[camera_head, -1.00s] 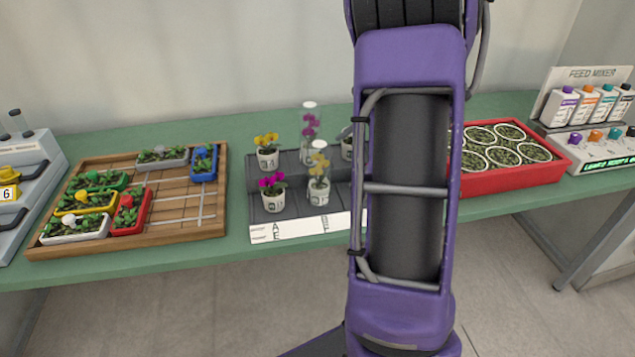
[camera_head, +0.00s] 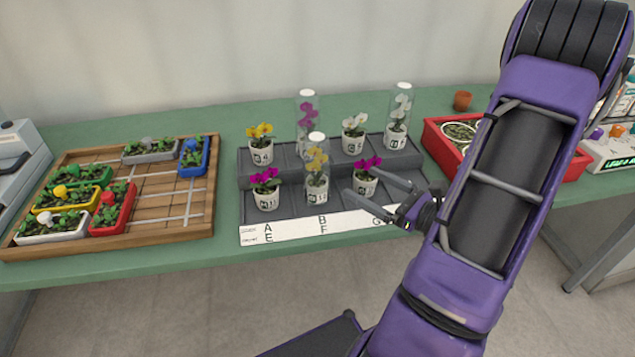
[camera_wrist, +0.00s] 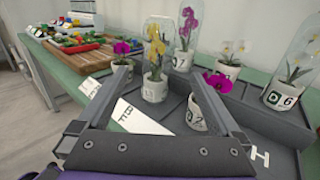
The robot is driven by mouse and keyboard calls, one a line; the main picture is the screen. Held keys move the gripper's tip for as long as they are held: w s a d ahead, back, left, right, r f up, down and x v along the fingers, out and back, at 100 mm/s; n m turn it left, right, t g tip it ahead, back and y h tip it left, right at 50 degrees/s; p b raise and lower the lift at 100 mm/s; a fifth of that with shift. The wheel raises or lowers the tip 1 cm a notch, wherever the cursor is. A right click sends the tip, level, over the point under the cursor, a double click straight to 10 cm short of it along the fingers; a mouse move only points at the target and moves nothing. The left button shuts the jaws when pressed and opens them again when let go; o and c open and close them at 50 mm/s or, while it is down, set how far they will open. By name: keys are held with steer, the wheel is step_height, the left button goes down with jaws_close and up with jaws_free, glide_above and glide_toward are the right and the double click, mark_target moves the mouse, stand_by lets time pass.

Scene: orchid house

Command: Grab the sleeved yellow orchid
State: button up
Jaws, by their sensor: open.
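The sleeved yellow orchid (camera_head: 317,165) stands upright in a white pot in the front row of the stepped rack, in a clear sleeve with a white top. In the wrist view the sleeved yellow orchid (camera_wrist: 155,58) is ahead, beyond the fingertips. My gripper (camera_head: 361,180) is open and empty, to the right of it, with its fingers pointing left near a magenta orchid (camera_head: 366,172). In the wrist view my gripper (camera_wrist: 160,80) has its fingers spread, and the right finger partly covers that magenta orchid's pot (camera_wrist: 196,115).
Another magenta orchid (camera_head: 266,187) stands left of the sleeved yellow one. Behind are a bare yellow orchid (camera_head: 260,143), a sleeved magenta orchid (camera_head: 307,112), a white orchid (camera_head: 353,132) and a sleeved white orchid (camera_head: 400,112). A wooden tray (camera_head: 160,226) lies left, a red tray (camera_head: 434,143) right.

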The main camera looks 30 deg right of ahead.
mark_target(328, 166)
steer(key=x, duration=1)
steer(key=shift+w+a, duration=0.3)
steer(key=shift+r+b+x, duration=0.1)
steer(key=shift+b+x, duration=0.15)
steer(key=shift+x, duration=1.2)
steer(key=shift+r+b+x, duration=0.15)
steer(key=shift+b+x, duration=0.05)
steer(key=shift+x, duration=1.2)
jaws_close()
